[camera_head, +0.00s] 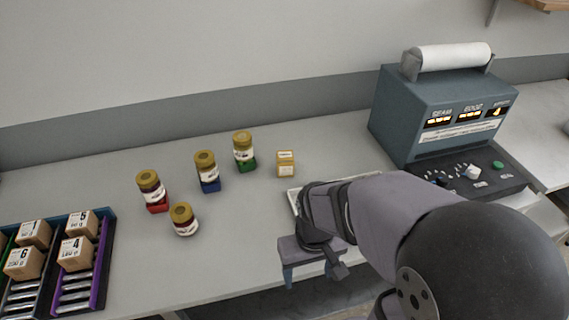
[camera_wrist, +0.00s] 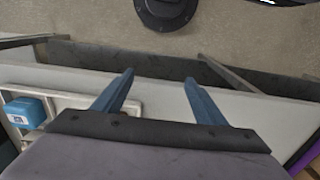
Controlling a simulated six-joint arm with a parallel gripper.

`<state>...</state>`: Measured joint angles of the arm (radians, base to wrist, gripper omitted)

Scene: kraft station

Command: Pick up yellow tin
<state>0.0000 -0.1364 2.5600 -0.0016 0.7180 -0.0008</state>
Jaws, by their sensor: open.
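The yellow tin (camera_head: 286,163) is a small, squarish container with a pale label. It stands upright toward the back middle of the table in the head view, right of the jars. I do not make it out in the wrist view. My gripper (camera_head: 308,274) is near the table's front edge, well in front of the tin and apart from it. In the wrist view my gripper (camera_wrist: 158,78) shows two blue fingers spread apart with nothing held between their tips.
Several gold-lidded jars (camera_head: 207,172) stand left of the tin. A rack (camera_head: 107,215) with numbered boxes is at far left. A white tray (camera_head: 293,197) lies partly behind my arm; the wrist view shows a blue box (camera_wrist: 28,111) in a tray. A grey-blue machine (camera_head: 415,120) stands right.

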